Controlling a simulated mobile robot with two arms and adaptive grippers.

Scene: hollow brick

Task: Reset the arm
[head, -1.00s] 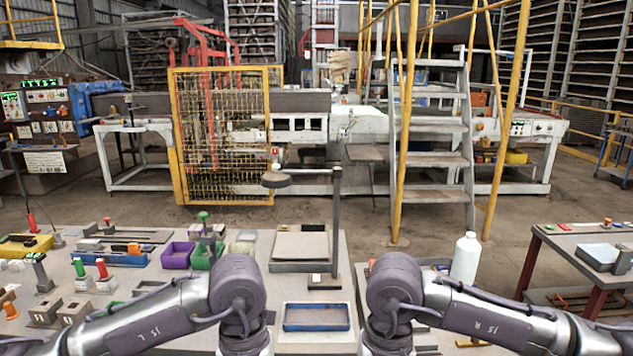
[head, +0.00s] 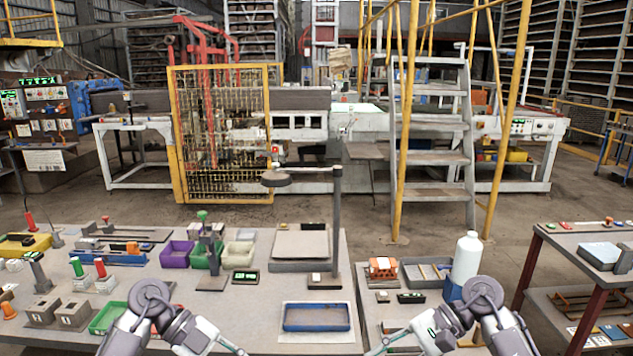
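My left arm (head: 152,308) enters from the bottom edge at the left, over the front of the workbench. Its wrist section points down to the right and runs out of the bottom of the head view. My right arm (head: 484,298) enters from the bottom edge at the right, and its wrist section points down to the left. Both grippers' fingers lie below the frame, so I cannot see whether they hold anything. A blue tray (head: 317,329) on a pale sheet lies between the two arms.
The workbench (head: 265,290) holds a green bin (head: 108,317) near my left arm, purple and cream bins, and a lamp-like stand (head: 337,230). A white bottle (head: 466,258) and an orange block (head: 383,268) stand near my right arm. A side table (head: 565,243) is at the right.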

